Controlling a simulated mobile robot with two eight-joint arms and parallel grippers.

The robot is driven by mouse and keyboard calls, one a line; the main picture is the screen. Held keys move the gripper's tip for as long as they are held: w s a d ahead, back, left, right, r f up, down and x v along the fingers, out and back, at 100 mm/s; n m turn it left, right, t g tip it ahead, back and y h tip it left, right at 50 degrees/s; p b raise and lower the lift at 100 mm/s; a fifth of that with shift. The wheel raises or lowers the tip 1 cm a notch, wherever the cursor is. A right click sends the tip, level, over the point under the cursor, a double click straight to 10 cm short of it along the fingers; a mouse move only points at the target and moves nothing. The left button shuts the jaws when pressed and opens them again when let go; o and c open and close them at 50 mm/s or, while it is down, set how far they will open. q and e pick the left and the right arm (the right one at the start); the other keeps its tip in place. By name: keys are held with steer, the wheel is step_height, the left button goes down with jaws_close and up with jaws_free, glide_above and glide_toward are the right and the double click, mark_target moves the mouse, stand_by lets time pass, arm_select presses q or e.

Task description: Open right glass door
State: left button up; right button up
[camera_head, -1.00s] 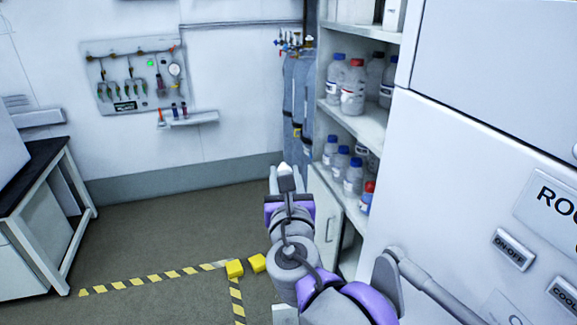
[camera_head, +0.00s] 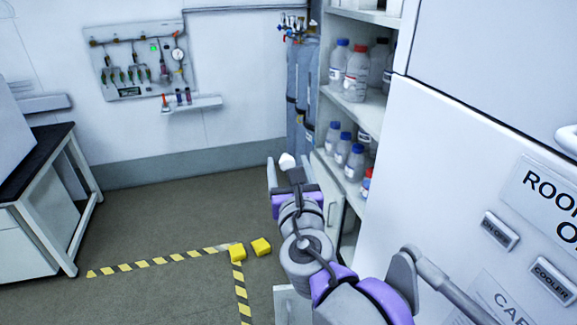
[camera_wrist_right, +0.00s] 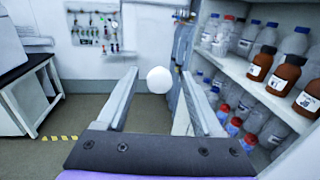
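My right gripper (camera_head: 289,168) is in the middle of the head view, in front of the open shelf unit and pointing away from me. In the right wrist view (camera_wrist_right: 160,73) its two fingers stand apart, so it is open. A small white ball (camera_wrist_right: 159,80) shows between the fingertips, with gaps on both sides. It also shows at the fingertips in the head view (camera_head: 287,161). No glass door can be clearly made out in either view. My left gripper is out of view.
A shelf unit (camera_head: 363,110) with several bottles (camera_head: 356,76) stands right of the gripper. A large white cabinet (camera_head: 440,150) with labels and a white handle (camera_head: 568,138) fills the right. A black-topped bench (camera_head: 35,150) is at left.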

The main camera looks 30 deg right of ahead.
steer(key=shift+r, duration=0.1)
glide_toward(285, 109)
steer(key=x, duration=0.5)
steer(key=shift+w+d, duration=0.1)
steer(key=shift+w, duration=0.1)
